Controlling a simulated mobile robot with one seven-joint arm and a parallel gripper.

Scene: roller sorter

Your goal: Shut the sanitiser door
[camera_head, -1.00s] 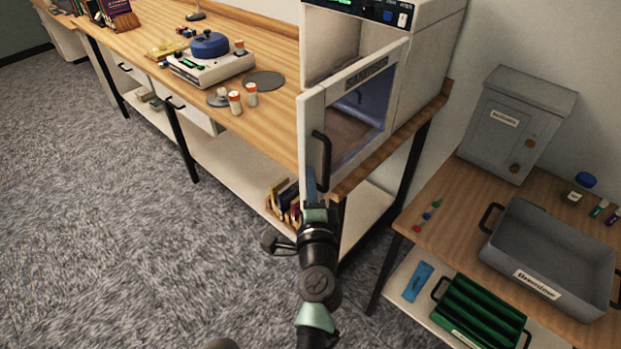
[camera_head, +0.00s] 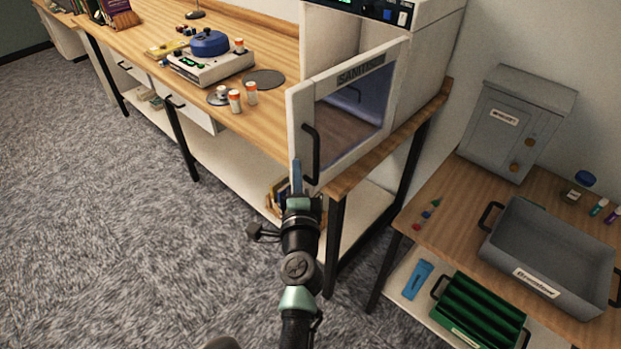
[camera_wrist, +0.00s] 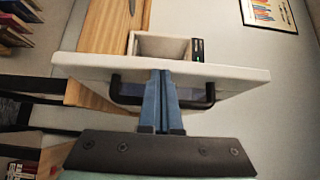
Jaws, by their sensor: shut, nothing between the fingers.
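The sanitiser (camera_head: 425,75) is a white box at the right end of the wooden bench. Its door (camera_head: 345,72) has a white frame, a window and a black bar handle (camera_head: 312,155), and stands ajar, swung out from the body. My gripper (camera_head: 296,178) is shut and empty, at the lower part of the door by the handle. In the wrist view the blue fingers (camera_wrist: 161,100) are together and overlap the middle of the handle (camera_wrist: 128,98), with the door's edge (camera_wrist: 225,72) across the picture. I cannot tell whether the fingers touch the handle or door.
A scale with a blue dish (camera_head: 209,45) and orange-labelled bottles (camera_head: 235,101) stand on the bench (camera_head: 140,45). At right, a lower table holds a grey tray (camera_head: 550,250) and grey cabinet (camera_head: 515,120); a green rack (camera_head: 480,312) sits below. Carpet at left is open.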

